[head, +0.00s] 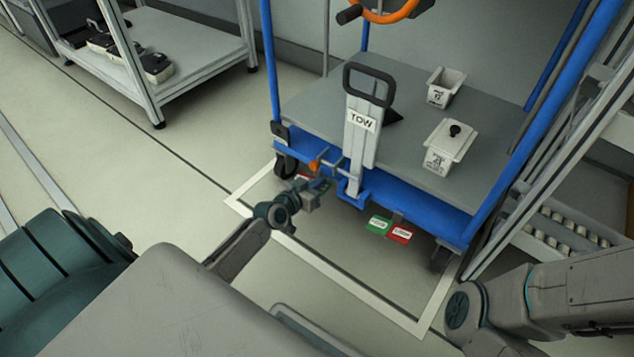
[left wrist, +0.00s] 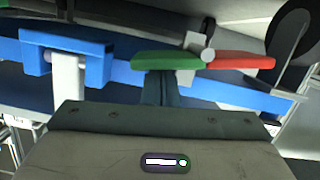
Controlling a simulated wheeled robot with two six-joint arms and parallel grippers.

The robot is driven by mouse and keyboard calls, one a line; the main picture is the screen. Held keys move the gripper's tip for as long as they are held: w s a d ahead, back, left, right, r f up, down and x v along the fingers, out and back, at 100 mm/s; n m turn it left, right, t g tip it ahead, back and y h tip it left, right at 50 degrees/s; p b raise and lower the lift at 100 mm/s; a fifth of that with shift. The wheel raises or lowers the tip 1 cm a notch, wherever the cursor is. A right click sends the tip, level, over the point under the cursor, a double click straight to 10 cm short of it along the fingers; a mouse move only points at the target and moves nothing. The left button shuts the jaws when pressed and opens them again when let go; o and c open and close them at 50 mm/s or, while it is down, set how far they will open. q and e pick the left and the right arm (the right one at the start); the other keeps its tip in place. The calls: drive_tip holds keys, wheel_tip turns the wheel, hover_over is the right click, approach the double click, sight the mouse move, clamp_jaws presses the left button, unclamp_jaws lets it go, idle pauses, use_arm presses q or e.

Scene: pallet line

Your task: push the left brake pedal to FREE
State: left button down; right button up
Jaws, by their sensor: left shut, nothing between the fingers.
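The left brake pedal has a green plate (left wrist: 168,61) and a red plate (left wrist: 240,61), with a grey pivot between them. In the head view only a bit of its red plate (head: 302,177) shows, by the cart's left wheel; my gripper hides the rest. My left gripper (head: 322,184) is shut and empty at the pedal. In the left wrist view its fingers (left wrist: 160,88) reach the green plate's edge; I cannot tell whether they touch it. Which way the pedal is tilted is unclear. My right gripper is out of view.
The blue cart (head: 415,199) stands inside a white floor outline (head: 330,268). Its tow handle (head: 361,125) rises close to my left gripper. The right pedal (head: 389,228) shows green and red plates. A roller rack (head: 560,222) stands at right; floor at left is clear.

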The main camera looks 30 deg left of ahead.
use_arm(q)
drive_tip(key=shift+d+f+m, duration=0.2)
drive_tip(key=shift+m, duration=0.3)
drive_tip(key=shift+d+f+m+y+p, duration=0.15)
drive_tip(key=shift+f+m+y+p, duration=0.1)
drive_tip(key=shift+m+y+p, duration=0.2)
drive_tip(key=shift+d+f+m, duration=0.1)
drive_tip(key=shift+f+m, duration=0.1)
drive_tip(key=shift+m, duration=0.25)
drive_tip(key=shift+f+b, duration=0.15)
drive_tip(key=shift+b, duration=0.15)
drive_tip(key=shift+d, duration=0.1)
